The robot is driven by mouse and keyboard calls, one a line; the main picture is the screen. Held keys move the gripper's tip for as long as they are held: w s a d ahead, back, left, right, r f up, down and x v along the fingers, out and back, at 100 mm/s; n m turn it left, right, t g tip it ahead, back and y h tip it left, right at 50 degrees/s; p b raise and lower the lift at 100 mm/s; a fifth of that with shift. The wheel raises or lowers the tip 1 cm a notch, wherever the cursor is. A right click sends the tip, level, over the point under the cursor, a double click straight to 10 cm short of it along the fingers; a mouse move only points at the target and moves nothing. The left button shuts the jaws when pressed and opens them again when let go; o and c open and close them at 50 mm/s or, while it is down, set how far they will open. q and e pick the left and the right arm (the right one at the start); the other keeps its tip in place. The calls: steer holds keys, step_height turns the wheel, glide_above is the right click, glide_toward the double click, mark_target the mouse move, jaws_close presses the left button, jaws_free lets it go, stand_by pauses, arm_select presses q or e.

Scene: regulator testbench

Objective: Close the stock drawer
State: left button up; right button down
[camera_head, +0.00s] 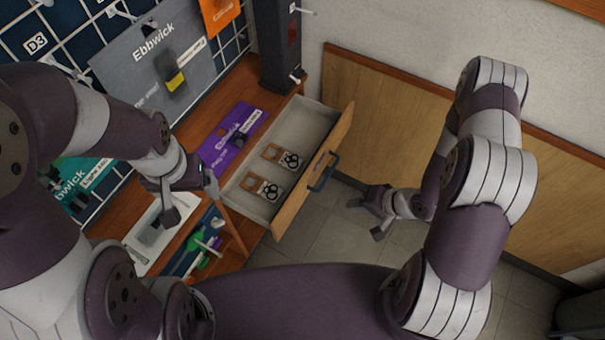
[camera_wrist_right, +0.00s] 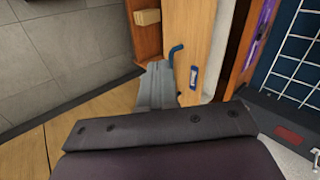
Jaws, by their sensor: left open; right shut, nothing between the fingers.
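The stock drawer (camera_head: 300,205) stands pulled out from the wooden bench, with a wooden front and a dark blue handle (camera_head: 323,172). Two small packs (camera_head: 262,187) lie inside it. My right gripper (camera_head: 367,217) is shut and empty, to the right of the drawer front and apart from the handle. In the right wrist view, the fingers (camera_wrist_right: 158,88) show in front of the wooden drawer front (camera_wrist_right: 186,30) and the blue handle (camera_wrist_right: 175,50). My left gripper (camera_head: 172,207) is open above the bench, left of the drawer.
A purple Ebbwick card (camera_head: 225,140) lies on the bench top (camera_head: 195,125). A white tray (camera_head: 150,240) and green items (camera_head: 205,246) are near my left gripper. A dark post (camera_head: 278,45) stands behind the drawer. Grey floor (camera_head: 305,240) is free right of the drawer.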

steer(key=w+a+r+m, duration=0.1)
steer(key=a+r, duration=0.1)
glide_toward(301, 191)
steer(key=shift+t+y, duration=0.4)
steer(key=f, duration=0.1)
steer(key=a+f, duration=0.1)
steer(key=f, duration=0.1)
steer(key=w+a+f, duration=0.1)
steer(key=f, duration=0.1)
steer(key=shift+w, duration=0.1)
steer(key=shift+w+a+p, duration=0.3)
steer(key=shift+w+a, duration=0.1)
steer(key=shift+a, duration=0.1)
arm_select(q)
steer(key=shift+s+a+r, duration=0.25)
steer(key=shift+a+r, duration=0.05)
steer(key=shift+a, duration=0.1)
